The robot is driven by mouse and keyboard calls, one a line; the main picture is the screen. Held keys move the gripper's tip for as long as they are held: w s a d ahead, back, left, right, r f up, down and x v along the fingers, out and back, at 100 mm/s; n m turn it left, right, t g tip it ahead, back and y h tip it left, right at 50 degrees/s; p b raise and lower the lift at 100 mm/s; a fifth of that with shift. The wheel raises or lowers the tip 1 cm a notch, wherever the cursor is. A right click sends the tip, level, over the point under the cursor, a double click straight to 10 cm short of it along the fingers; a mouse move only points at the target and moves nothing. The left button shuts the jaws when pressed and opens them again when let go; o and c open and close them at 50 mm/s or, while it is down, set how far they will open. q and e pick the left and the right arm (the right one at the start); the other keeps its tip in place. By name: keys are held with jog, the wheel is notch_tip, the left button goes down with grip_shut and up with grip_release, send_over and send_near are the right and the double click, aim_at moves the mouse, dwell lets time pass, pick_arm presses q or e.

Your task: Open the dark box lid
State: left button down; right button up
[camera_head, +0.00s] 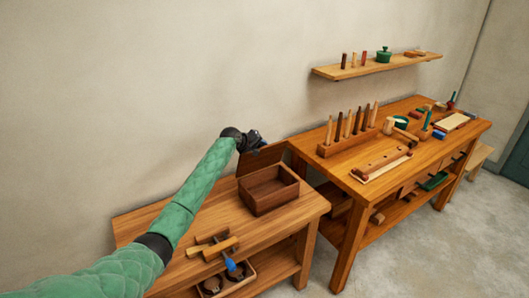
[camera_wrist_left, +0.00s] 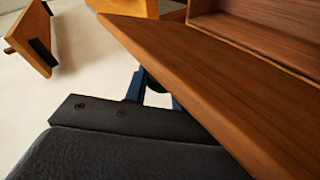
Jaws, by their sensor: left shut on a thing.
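The dark box (camera_head: 268,203) stands on the low wooden bench, its open top showing an inside that looks empty. Its dark lid (camera_head: 262,158) stands raised behind it, tilted up at the back edge. My left gripper (camera_head: 255,143) is at the lid's upper edge and shut on it. In the left wrist view the lid (camera_wrist_left: 215,85) runs diagonally past the blue fingers (camera_wrist_left: 152,88), which are partly hidden by it. The box (camera_wrist_left: 265,30) shows at the top right there. My right gripper is not in view.
The low bench (camera_head: 150,225) holds wooden tools (camera_head: 213,245) at its front. A taller workbench (camera_head: 345,170) with a peg rack (camera_head: 345,140) stands to the right. A wall shelf (camera_head: 375,67) hangs above. My left arm crosses over the low bench.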

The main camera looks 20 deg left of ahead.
pick_arm(q)
jog(key=shift+w+a+f+n+g+h+b, duration=0.2)
jog(key=shift+w+a+n+g+h+b, duration=0.35)
jog(key=shift+w+a, duration=0.5)
jog(key=shift+w+a+f+n+g+h+b, duration=0.15)
jog(key=shift+w+a+n+g+h+b, duration=0.45)
jog(key=shift+a, duration=0.7)
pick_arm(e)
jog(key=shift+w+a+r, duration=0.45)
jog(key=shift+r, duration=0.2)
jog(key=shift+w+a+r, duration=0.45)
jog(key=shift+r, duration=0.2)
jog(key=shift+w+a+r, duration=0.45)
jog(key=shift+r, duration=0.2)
pick_arm(q)
jog(key=shift+w, duration=0.15)
jog(key=c, duration=1.2)
grip_release()
jog(key=shift+o, duration=0.2)
jog(key=b+v, duration=0.2)
jog(key=v, duration=0.5)
jog(key=shift+s+a, duration=0.25)
jog(key=shift+a, duration=0.05)
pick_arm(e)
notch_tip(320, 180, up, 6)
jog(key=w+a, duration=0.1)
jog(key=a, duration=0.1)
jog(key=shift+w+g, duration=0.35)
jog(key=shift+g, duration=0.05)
